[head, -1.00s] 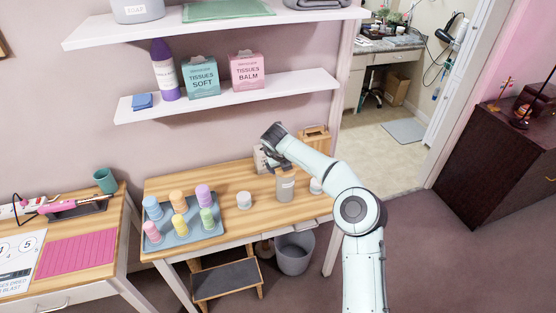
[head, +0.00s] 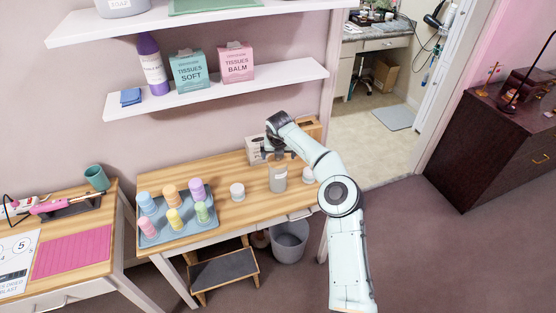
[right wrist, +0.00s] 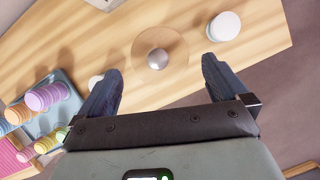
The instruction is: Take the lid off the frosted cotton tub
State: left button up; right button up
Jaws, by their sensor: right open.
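The frosted cotton tub (head: 278,182) stands upright on the wooden table, toward its right end. In the right wrist view it is seen from above as a pale round shape with a grey knob (right wrist: 158,59) in its middle. My right gripper (head: 279,155) is open and empty above the tub. In the right wrist view its fingers (right wrist: 162,88) are spread to either side, with the knob beyond the tips and between their lines. No contact with the lid is visible. My left gripper is not in view.
White jars stand left (head: 237,192) and right (head: 309,175) of the tub. A tissue box (head: 254,148) and a wooden caddy (head: 308,128) are behind. A blue tray (head: 180,232) of coloured bottles is at left. A shelf (head: 220,88) hangs above the table.

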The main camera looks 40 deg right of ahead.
aim_at(276, 163)
jog(key=x, duration=0.3)
jog(key=shift+w, duration=0.25)
jog(key=shift+s, duration=0.15)
jog(key=shift+c, duration=1.2)
jog(key=c, duration=0.6)
jog(key=shift+r, duration=0.1)
